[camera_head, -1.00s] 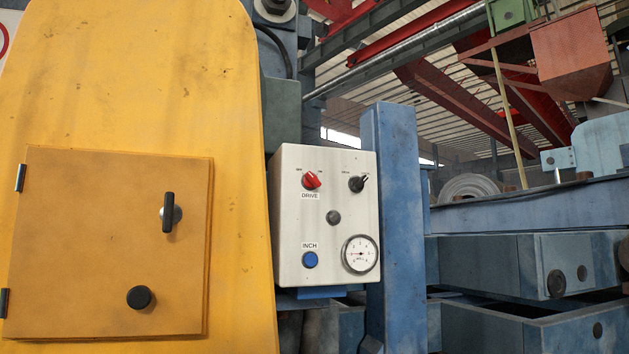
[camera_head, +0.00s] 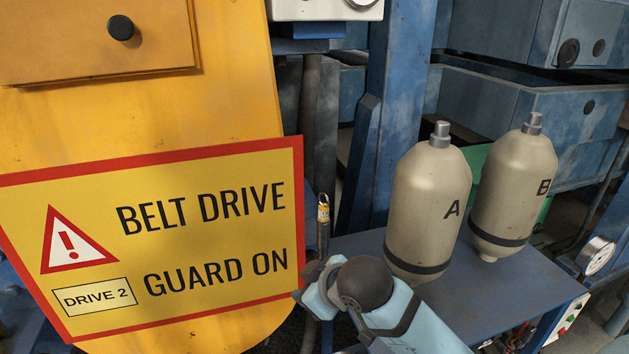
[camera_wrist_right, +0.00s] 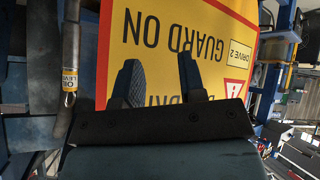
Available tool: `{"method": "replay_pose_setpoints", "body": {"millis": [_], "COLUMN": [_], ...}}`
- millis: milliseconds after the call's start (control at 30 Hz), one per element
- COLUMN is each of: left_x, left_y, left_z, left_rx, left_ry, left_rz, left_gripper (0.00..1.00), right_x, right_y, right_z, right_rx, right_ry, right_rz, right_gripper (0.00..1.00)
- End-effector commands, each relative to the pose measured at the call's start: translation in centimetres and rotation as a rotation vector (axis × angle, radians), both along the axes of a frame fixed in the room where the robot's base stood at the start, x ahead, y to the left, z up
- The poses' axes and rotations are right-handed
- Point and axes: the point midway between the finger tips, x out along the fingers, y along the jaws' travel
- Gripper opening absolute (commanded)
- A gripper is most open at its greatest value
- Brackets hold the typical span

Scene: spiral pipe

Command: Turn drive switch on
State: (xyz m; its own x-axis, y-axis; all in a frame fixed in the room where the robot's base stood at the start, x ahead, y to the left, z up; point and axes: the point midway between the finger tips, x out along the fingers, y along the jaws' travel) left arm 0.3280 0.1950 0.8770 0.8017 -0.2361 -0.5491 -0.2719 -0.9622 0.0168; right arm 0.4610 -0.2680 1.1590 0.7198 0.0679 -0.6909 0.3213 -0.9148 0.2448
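The drive switch is outside the current views. Only the lower edge of the white control panel (camera_head: 325,10) shows at the top of the head view, with part of its gauge (camera_head: 362,2). My right arm (camera_head: 400,320) reaches in at the bottom centre of the head view, well below the panel, beside the yellow guard sign. Its fingers cannot be made out there. In the right wrist view my right gripper (camera_wrist_right: 158,80) has two dark fingers apart with nothing between them, facing the sign. My left gripper is not in view.
Two beige bottles, A (camera_head: 425,215) and B (camera_head: 512,190), stand on a blue table (camera_head: 510,285).

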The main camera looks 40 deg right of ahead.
Motion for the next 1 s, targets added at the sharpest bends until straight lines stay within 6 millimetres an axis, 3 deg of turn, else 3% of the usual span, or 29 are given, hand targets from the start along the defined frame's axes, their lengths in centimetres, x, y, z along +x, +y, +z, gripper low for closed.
{"method": "replay_pose_setpoints", "body": {"millis": [33, 200, 500, 767, 1000], "left_x": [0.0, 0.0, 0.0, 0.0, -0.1], "left_y": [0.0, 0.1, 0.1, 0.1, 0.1], "left_z": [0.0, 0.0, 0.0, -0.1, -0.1], "left_rx": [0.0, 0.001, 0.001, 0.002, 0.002], "left_ry": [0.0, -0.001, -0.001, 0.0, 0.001], "left_rz": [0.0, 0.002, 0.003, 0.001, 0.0], "left_gripper": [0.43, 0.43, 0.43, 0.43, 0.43], "right_x": [1.5, 5.3, 9.3, 9.5, 6.9], "right_y": [-0.2, -0.9, -2.5, -4.4, -6.7], "right_z": [2.2, 9.0, 22.3, 34.6, 45.8], "right_rx": [-0.019, -0.072, -0.179, -0.276, -0.361], "right_ry": [-0.049, -0.193, -0.441, -0.644, -0.823], "right_rz": [0.015, 0.059, 0.106, 0.111, 0.084], "right_gripper": [0.37, 0.37, 0.37, 0.37, 0.37]}}
